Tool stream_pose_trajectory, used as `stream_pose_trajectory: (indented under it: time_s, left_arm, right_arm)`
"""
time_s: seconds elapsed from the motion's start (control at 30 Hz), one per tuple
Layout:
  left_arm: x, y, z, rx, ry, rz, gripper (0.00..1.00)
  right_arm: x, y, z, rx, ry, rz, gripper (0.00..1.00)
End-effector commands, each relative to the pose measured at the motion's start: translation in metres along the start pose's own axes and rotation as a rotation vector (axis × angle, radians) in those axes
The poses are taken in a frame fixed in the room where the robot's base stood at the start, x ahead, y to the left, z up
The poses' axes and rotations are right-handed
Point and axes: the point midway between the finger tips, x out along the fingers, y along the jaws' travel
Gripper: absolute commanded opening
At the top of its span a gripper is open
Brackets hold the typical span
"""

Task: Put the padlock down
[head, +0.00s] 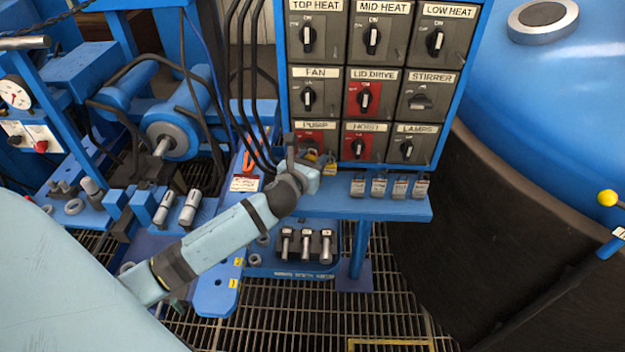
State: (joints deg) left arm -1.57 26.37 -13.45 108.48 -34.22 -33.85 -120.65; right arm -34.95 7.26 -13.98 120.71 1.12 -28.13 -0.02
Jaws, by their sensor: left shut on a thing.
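My left gripper (312,162) reaches up from the lower left to the front of the panel, just below the PUMP switch (315,139). It is shut on a yellow padlock (328,168), which shows at the fingertips, partly hidden by the gripper. It is close above the left part of the blue shelf (340,207); I cannot tell whether the padlock touches the shelf or the panel. Several grey padlocks (379,188) stand in a row along the shelf, to the right of my gripper. My right gripper is not in view.
The switch panel (349,82) rises behind the shelf. Metal fittings (305,245) stand on a lower blue tray. A large blue vessel (560,90) fills the right. Dark grating (290,320) lies below.

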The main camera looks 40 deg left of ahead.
Motion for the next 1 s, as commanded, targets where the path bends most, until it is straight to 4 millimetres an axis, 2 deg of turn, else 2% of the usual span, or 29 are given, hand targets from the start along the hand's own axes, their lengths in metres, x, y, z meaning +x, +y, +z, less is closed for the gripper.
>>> stream_pose_trajectory:
  time_s: [0.03, 0.33, 0.5, 0.6, 1.0]
  left_arm:
    - [0.000, -0.002, -0.018, -0.006, 0.010, 0.001, 0.14]
    - [0.003, -0.002, -0.040, -0.005, 0.007, 0.000, 0.14]
    - [0.006, -0.002, -0.067, -0.005, 0.009, 0.001, 0.14]
    - [0.014, 0.001, -0.070, -0.005, 0.006, 0.001, 0.14]
    - [0.015, 0.001, -0.074, -0.002, 0.007, 0.000, 0.14]
  right_arm:
    - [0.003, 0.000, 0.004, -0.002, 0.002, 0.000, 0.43]
    - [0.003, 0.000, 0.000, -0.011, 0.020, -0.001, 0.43]
    - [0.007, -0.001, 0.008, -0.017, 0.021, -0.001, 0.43]
    - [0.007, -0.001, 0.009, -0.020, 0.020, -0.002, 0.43]
    - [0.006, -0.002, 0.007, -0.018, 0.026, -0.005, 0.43]
